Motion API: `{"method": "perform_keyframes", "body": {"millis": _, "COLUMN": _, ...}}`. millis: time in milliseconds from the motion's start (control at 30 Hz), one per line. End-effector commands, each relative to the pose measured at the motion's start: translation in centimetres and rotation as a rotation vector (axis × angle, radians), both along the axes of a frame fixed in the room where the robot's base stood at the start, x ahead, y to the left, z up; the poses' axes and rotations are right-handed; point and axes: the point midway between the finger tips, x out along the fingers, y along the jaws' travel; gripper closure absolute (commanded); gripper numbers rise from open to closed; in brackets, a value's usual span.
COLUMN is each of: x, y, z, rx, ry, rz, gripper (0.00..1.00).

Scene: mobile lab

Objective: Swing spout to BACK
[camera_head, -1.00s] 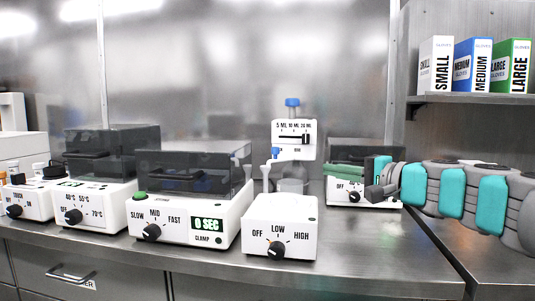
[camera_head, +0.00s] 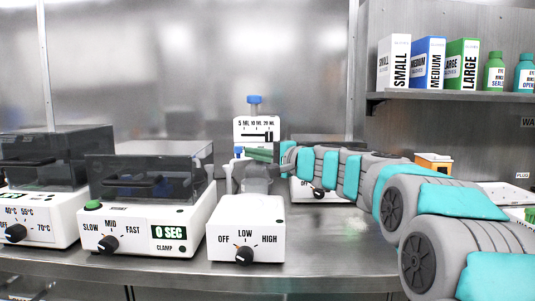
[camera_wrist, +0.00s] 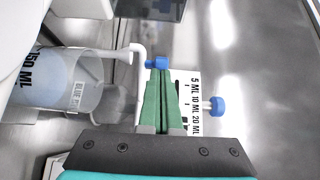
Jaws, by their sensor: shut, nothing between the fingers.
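The dispenser (camera_head: 257,127), a white body with a 5/10/20 ML scale and a blue top knob, stands on the bench behind the LOW/HIGH box. In the wrist view its scale (camera_wrist: 195,95) lies right of my fingers. A thin white bent tube, apparently the spout (camera_wrist: 125,52), shows left of the fingertips with a small blue part (camera_wrist: 156,62) close by. My gripper (camera_wrist: 161,66) has green fingers shut together with nothing between them. It also shows in the head view (camera_head: 250,154), in front of the dispenser's lower body. I cannot tell whether the fingertips touch the spout.
A clear 150 ML vessel (camera_wrist: 60,85) is left of my fingers in the wrist view. The LOW/HIGH box (camera_head: 246,222) stands in front, the clamp shaker (camera_head: 150,215) to its left. A glove-box shelf (camera_head: 440,96) is at the right.

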Motion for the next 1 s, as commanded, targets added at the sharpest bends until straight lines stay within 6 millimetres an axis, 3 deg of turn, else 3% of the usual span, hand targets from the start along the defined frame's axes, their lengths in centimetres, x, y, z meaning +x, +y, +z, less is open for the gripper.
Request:
{"method": "perform_keyframes", "body": {"millis": 200, "x": 0.9, "y": 1.1, "z": 0.1, "rx": -0.001, "ry": -0.001, "rz": 0.000, "gripper": 1.00}}
{"method": "perform_keyframes", "body": {"millis": 667, "x": 1.0, "y": 1.2, "z": 0.0, "rx": -0.001, "ry": -0.002, "rz": -0.007, "gripper": 1.00}}
{"method": "perform_keyframes", "body": {"millis": 1000, "x": 1.1, "y": 2.3, "z": -0.2, "rx": 0.001, "ry": -0.005, "rz": -0.134, "gripper": 1.00}}
